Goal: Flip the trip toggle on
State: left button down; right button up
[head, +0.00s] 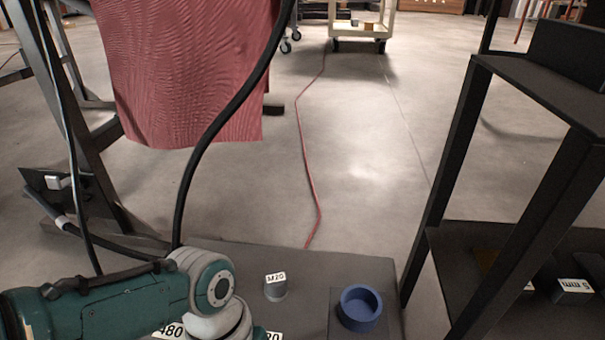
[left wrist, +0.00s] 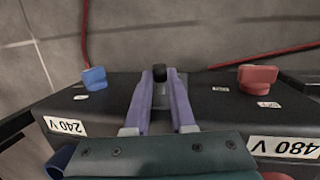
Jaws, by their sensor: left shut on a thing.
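In the left wrist view, a small black toggle (left wrist: 159,72) stands on a dark panel (left wrist: 215,100). My left gripper (left wrist: 161,82) has its two purple fingers closed on either side of the toggle, and the black tip shows between the fingertips. The toggle's base is partly hidden by the fingers. In the head view only my teal left arm shows at the lower left; its fingers are out of frame. My right gripper is in neither view.
A dark shelf (head: 510,235) stands right.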

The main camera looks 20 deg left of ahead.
pick_arm(q)
jog(key=shift+w+g+b, duration=0.15)
jog(key=shift+g+b, duration=0.15)
jog(key=shift+g, duration=0.1)
jog(key=shift+r, duration=0.1)
jog(key=c, duration=0.8)
grip_release()
jog(key=shift+o, duration=0.2)
jog(key=shift+r, duration=0.1)
jog(key=p+v, duration=0.8)
jog(key=v, duration=0.1)
jog(key=shift+a+r, duration=0.3)
